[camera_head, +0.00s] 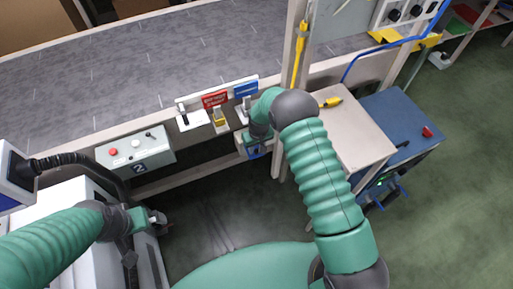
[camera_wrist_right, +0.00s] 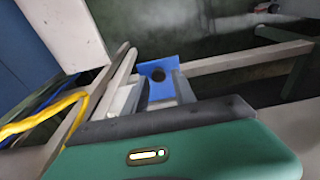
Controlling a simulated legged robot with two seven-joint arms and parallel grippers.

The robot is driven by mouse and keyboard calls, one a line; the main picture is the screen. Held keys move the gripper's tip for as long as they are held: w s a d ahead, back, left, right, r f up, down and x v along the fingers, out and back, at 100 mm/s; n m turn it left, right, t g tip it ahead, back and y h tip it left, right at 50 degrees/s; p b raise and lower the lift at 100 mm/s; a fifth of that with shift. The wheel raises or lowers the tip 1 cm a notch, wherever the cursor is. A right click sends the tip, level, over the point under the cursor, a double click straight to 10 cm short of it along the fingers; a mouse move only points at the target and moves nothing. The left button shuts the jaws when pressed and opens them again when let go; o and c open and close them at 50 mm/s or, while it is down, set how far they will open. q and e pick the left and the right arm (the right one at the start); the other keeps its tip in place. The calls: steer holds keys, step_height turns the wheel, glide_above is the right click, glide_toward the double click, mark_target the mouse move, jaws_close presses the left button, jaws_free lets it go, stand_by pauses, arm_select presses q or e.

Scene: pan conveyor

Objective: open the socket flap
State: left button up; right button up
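The flap cannot be clearly told apart from the pale parts beside the left finger. My left gripper (camera_head: 158,219) is at the lower left, away from the socket.
A grey conveyor (camera_head: 130,80) runs across the back. A control box (camera_head: 137,150) with a red button and red and blue signs (camera_head: 215,99) line its front. A pale post (camera_head: 296,60) and a blue cabinet (camera_head: 405,120) stand to the right. A yellow cable (camera_wrist_right: 40,118) passes left in the wrist view.

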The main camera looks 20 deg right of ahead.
steer(key=shift+o, duration=0.4)
steer(key=shift+f, duration=0.1)
steer(key=shift+s, duration=0.1)
step_height(320, 180, up, 17)
steer(key=s+p, duration=0.1)
steer(key=s, duration=0.1)
steer(key=shift+f+p, duration=0.15)
steer(key=shift+p, duration=0.25)
steer(key=shift+d, duration=0.1)
steer(key=s+r+p, duration=0.1)
steer(key=s+r, duration=0.3)
steer(key=s, duration=0.3)
steer(key=s+a+r+p, duration=0.1)
steer(key=s+r+p, duration=0.1)
steer(key=s+r, duration=0.2)
steer(key=s+a+r+t+p, duration=0.1)
steer(key=s+r, duration=0.3)
steer(key=s, duration=0.6)
steer(key=shift+s+a+r+p, duration=0.2)
steer(key=shift+s+r+p, duration=0.05)
steer(key=shift+p, duration=0.5)
